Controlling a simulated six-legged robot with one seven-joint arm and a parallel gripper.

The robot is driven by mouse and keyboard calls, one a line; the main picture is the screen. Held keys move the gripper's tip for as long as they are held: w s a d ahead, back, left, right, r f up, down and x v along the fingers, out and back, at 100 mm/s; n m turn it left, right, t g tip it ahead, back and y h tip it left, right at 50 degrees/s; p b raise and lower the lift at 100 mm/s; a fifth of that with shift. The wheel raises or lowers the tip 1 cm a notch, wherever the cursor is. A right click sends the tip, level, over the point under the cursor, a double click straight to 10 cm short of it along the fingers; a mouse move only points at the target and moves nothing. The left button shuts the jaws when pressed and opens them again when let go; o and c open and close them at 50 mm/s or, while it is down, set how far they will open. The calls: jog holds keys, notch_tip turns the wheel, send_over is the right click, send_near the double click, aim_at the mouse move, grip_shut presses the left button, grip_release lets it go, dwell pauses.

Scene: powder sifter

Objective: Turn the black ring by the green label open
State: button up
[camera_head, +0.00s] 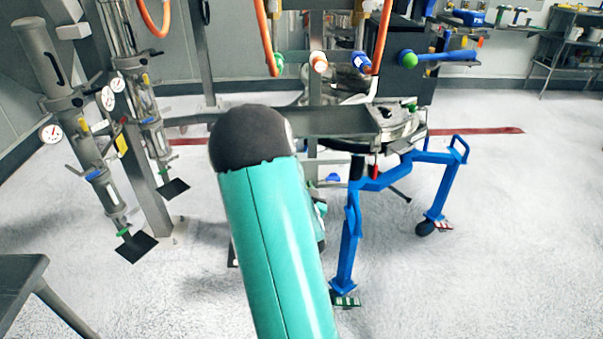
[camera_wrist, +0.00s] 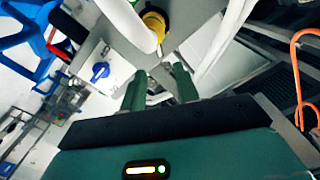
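I cannot make out for sure a black ring beside a green label in either view. In the head view, green fittings show at the hanging orange hose (camera_head: 275,40) and at the end of a blue handle (camera_head: 440,56). In the wrist view, a round yellow part with a dark band (camera_wrist: 154,22) lies beyond the fingertips, beside a white tube. My gripper (camera_wrist: 158,78) shows two green fingers standing apart with nothing seen between them. In the head view my teal arm hides the gripper and part of the machine.
The machine stands on a blue wheeled frame (camera_head: 352,225). Two slanted cylinders with gauges (camera_head: 85,140) stand at left. A dark table (camera_head: 25,285) is at lower left. Open floor lies at right.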

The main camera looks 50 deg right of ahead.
jog(key=x, duration=0.6)
jog(key=shift+w, duration=0.1)
grip_shut()
